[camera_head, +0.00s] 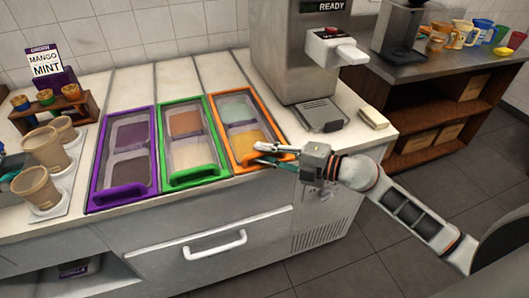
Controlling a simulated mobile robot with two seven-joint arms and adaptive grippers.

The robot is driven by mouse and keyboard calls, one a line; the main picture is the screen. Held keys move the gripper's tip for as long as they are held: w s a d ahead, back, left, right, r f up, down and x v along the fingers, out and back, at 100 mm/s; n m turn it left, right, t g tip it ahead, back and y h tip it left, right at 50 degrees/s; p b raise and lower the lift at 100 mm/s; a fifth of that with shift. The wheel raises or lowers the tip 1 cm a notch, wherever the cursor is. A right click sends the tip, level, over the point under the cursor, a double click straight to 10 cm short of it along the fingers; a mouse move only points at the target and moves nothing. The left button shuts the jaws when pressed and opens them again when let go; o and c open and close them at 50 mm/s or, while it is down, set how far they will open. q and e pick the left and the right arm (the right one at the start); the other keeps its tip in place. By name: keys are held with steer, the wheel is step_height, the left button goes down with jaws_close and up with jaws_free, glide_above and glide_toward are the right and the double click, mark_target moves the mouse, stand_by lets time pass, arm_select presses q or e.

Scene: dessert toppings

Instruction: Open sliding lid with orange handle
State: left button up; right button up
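The orange-framed lid (217,116) lies over a bin on the counter, the rightmost of three. Pale green and yellow contents show inside its frame. Its orange handle (284,158) is at the front end, partly hidden by my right gripper. My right gripper (258,154) reaches in from the right. Its fingers are spread, one above and one below the handle, with orange showing between them. I cannot tell whether they touch it.
Green-framed (191,176) and purple-framed (120,193) lids lie to the left. A dispensing machine (282,60) stands behind on the right. Paper cups (37,187) stand at the left. A side shelf (430,125) with colored cups is at the back right.

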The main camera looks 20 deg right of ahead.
steer(key=shift+w+a, duration=0.1)
jaws_close()
steer(key=shift+w, duration=2.3)
jaws_free()
steer(key=v, duration=1.2)
